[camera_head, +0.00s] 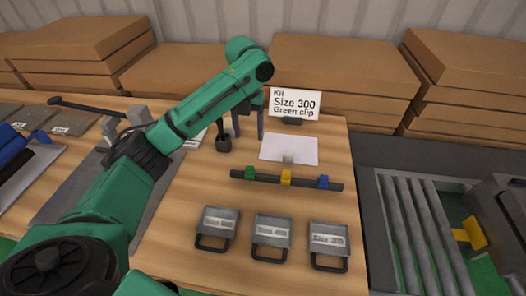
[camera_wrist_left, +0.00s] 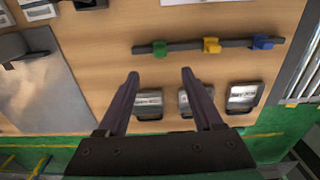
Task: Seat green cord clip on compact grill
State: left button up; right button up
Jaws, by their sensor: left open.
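The green cord clip (camera_head: 249,173) sits at the left end of a dark rail (camera_head: 305,184) on the wooden table; it also shows in the left wrist view (camera_wrist_left: 159,48). My left gripper (camera_head: 248,136) is above the table behind the rail in the head view. Its two dark fingers (camera_wrist_left: 160,73) are spread apart with nothing between them. The clip appears between and beyond the fingertips in the wrist view. A sign (camera_head: 295,104) reads "Kit Size 300 Green clip". I cannot tell which object is the compact grill. My right gripper is not in view.
A yellow clip (camera_head: 286,178) and a blue clip (camera_head: 322,182) share the rail. Three grey handled units with size labels stand in front; the right one (camera_head: 329,240) seems to read 300. A white sheet (camera_head: 288,149) lies behind. A barred rack (camera_head: 412,225) stands right.

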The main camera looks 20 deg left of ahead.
pick_arm(q)
jog(key=p, duration=0.2)
send_over(249, 167)
jog(key=f, duration=0.7)
jog(key=shift+s, duration=0.3)
jog(key=f, duration=0.2)
jog(key=f+p, duration=0.1)
jog(key=f, duration=0.3)
jog(key=shift+w+p, duration=0.3)
jog(key=shift+w, duration=0.05)
jog(key=shift+s+d+f, duration=0.1)
jog(key=shift+f, duration=0.25)
grip_shut()
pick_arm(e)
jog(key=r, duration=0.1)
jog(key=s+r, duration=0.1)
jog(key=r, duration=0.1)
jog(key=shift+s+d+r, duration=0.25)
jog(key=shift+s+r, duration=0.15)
